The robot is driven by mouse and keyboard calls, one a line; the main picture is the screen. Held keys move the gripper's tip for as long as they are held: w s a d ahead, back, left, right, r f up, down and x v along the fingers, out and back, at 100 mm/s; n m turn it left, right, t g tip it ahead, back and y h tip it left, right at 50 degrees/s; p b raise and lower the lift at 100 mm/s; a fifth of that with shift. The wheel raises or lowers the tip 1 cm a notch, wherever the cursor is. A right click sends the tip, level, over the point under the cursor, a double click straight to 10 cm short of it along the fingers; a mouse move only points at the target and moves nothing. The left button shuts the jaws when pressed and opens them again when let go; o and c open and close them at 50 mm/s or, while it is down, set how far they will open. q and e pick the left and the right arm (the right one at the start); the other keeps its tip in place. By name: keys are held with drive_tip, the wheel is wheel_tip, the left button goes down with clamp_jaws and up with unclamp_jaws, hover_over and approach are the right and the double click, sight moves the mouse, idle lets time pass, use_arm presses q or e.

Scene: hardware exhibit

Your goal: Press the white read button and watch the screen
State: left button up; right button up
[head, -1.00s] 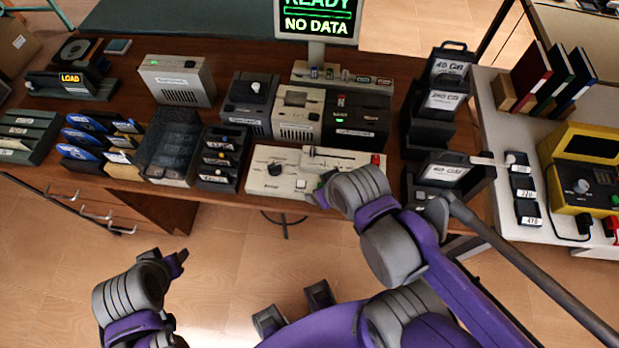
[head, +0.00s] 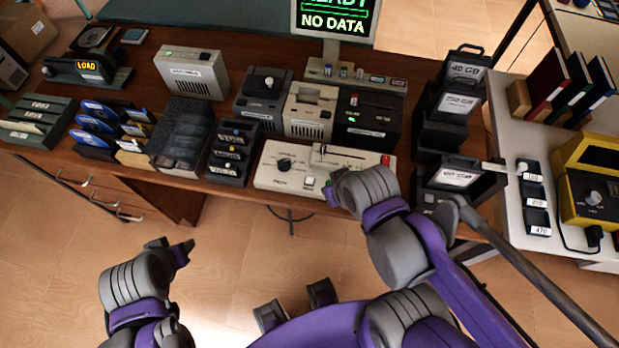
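The white button (head: 309,181) sits on the front edge of a cream control panel (head: 268,181) that also carries a black knob, a slider and a red button. I cannot read its label. The screen (head: 333,23) behind shows green text, "NO DATA" under a cut-off line reading "READY". My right gripper (head: 331,196) is at the panel's front edge, just right of the white button; its fingers are mostly hidden by its own wrist, and contact cannot be made out. My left gripper (head: 188,247) hangs over the floor in front of the desk, away from everything; its opening is unclear.
Black drive racks (head: 455,175) stand right of the panel, close to my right arm. A black card holder (head: 231,152) stands to its left. Grey, cream and black boxes line the desk behind it. A yellow device (head: 592,195) sits on the right-hand table. The floor in front is clear.

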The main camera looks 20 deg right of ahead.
clamp_jaws()
idle(1.2)
